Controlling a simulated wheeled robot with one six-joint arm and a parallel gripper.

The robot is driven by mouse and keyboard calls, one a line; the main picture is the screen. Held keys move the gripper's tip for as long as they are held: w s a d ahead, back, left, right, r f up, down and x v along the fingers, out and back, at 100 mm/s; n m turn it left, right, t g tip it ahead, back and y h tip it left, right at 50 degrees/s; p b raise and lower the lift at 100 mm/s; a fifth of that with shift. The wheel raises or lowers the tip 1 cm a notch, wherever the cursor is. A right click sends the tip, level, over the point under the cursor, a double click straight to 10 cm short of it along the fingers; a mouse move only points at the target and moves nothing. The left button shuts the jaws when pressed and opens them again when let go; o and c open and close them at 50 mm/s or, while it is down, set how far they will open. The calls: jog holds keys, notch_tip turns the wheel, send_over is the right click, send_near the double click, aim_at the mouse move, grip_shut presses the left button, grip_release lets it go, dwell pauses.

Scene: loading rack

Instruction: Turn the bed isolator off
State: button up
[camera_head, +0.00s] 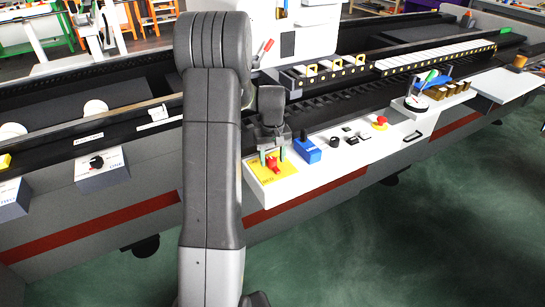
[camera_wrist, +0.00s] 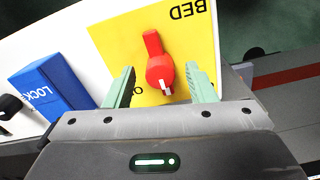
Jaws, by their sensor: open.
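The bed isolator is a red rotary knob (camera_wrist: 155,62) on a yellow plate (camera_wrist: 120,40) marked BED. Its long handle points toward the top of the wrist view, and a white mark shows at its other end. Position lettering near the fingers is partly hidden. In the head view, the knob (camera_head: 273,166) and yellow plate (camera_head: 259,174) lie at the left end of the white panel. My gripper (camera_head: 272,156) is above it, pointing down. In the wrist view, my gripper (camera_wrist: 161,70) is open, with one green finger on each side of the knob and visible gaps.
A blue LOCK block (camera_head: 307,150) stands just right of the yellow plate. Small black switches (camera_head: 349,136) and a red button on yellow (camera_head: 380,123) sit farther along the white panel (camera_head: 330,170). A dark rail (camera_head: 330,106) runs behind. Open green floor lies in front.

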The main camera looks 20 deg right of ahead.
aim_at(272, 159)
notch_tip(272, 159, up, 14)
dwell(0.6)
jog(key=shift+f, duration=0.1)
notch_tip(272, 159, down, 14)
jog(key=shift+r, duration=0.1)
dwell(0.5)
